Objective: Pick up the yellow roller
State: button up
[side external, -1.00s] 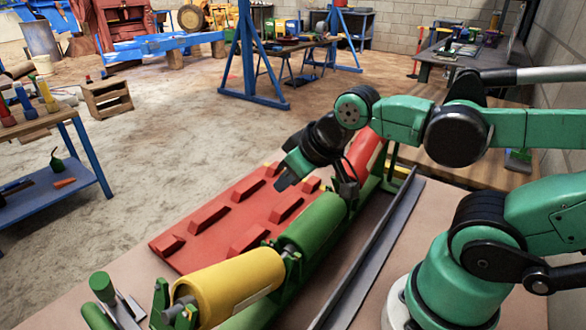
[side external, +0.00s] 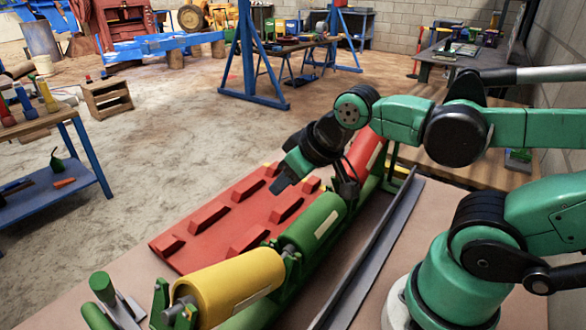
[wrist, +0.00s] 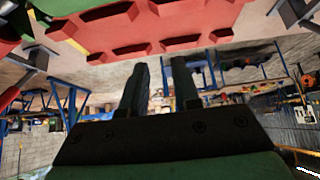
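The yellow roller (side external: 236,284) lies in a green frame near the bottom of the side view. A light label strip shows on its lower right side. A green roller (side external: 316,222) and a red roller (side external: 366,152) continue the row behind it. My gripper (side external: 279,184) is above the red ribbed plate, near the far end of the green roller and well away from the yellow roller. In the wrist view its two fingers (wrist: 160,82) stand apart with nothing between them. I cannot make out the yellow roller in the wrist view.
The red ribbed plate (side external: 228,214) lies left of the rollers and also shows in the wrist view (wrist: 150,30). A long grey rail (side external: 372,250) runs along their right side. Green and grey parts (side external: 112,300) stand left of the yellow roller.

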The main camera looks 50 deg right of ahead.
jog(key=o, duration=1)
jog(key=shift+r, duration=0.1)
